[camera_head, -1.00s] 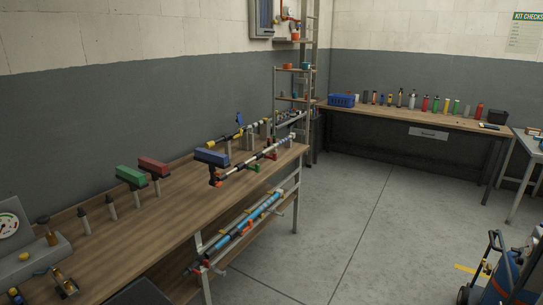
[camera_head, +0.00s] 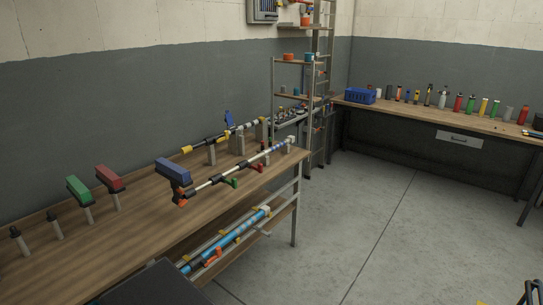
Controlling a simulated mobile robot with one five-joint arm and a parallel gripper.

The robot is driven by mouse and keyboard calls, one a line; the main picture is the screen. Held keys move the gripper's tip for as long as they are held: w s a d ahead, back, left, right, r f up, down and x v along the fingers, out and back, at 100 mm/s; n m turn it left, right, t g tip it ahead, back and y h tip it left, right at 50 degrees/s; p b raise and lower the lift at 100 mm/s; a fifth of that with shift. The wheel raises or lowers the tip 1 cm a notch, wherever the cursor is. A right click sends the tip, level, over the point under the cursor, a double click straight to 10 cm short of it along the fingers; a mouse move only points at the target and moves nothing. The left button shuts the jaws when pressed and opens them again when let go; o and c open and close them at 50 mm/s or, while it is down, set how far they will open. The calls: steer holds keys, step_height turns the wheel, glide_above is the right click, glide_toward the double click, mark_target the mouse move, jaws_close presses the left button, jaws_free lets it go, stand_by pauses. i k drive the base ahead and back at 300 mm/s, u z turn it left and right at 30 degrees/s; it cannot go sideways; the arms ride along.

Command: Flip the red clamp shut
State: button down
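A pipe assembly (camera_head: 217,179) lies along the wooden workbench (camera_head: 140,225), with a dark blue block (camera_head: 173,171) at its near end. A small red handle-like piece (camera_head: 257,168) sits low beside the pipe, towards its far end. A similar green piece (camera_head: 233,183) is nearer. A red block (camera_head: 108,178) stands on a post to the left, beside a green block (camera_head: 78,190) on another post. I cannot tell for sure which red part is the clamp, or whether it is open. My gripper is not in view.
A second pipe with yellow parts (camera_head: 187,149) runs behind the first. Pipes lie on the bench's lower shelf (camera_head: 225,247). A shelf rack (camera_head: 294,95) stands past the bench's far end.

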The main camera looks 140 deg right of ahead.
mark_target(260, 169)
steer(key=u, duration=0.05)
steer(key=k, duration=1.75)
steer(key=z, duration=2.4)
